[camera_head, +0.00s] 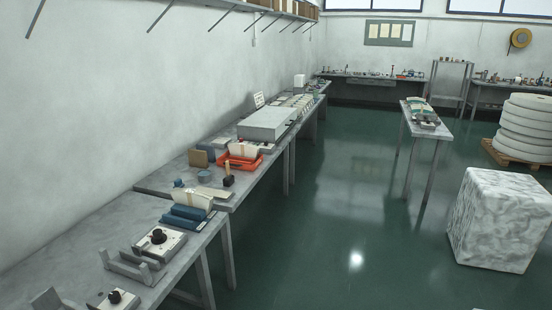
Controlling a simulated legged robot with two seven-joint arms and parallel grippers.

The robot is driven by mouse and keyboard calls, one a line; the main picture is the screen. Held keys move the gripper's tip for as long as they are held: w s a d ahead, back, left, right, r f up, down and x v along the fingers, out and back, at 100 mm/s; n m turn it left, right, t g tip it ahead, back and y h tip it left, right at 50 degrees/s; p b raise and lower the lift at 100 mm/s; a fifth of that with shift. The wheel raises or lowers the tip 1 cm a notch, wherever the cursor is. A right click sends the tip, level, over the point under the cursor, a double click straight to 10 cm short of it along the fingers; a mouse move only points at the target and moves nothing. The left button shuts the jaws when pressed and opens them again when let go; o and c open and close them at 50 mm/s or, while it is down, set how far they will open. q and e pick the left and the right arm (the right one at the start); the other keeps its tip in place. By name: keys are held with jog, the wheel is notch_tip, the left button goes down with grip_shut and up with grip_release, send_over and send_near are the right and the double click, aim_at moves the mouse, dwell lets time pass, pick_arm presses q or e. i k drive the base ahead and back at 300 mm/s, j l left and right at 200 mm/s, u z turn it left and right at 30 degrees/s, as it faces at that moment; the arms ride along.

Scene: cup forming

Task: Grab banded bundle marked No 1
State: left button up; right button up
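A cream bundle with a band around it (193,199) sits on a blue block-like holder (183,219) on the near left bench. A second cream bundle with a band (242,150) sits at an orange tray (241,162) farther along the benches. Any number marking is too small to read, so I cannot tell which bundle is No 1. Neither of my grippers shows in the head view.
Grey benches (70,248) run along the left wall. A device with a black knob (158,237) and a grey bracket stand near the front. A marbled block (502,220) stands on the right. Green floor (330,240) between is clear.

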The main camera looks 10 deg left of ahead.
aim_at(189, 198)
jog(key=i+u, duration=0.1)
jog(key=i, duration=1.5)
jog(key=i+u, duration=0.4)
jog(key=i+l+u, duration=0.1)
jog(key=i+u, duration=0.3)
jog(key=k, duration=0.05)
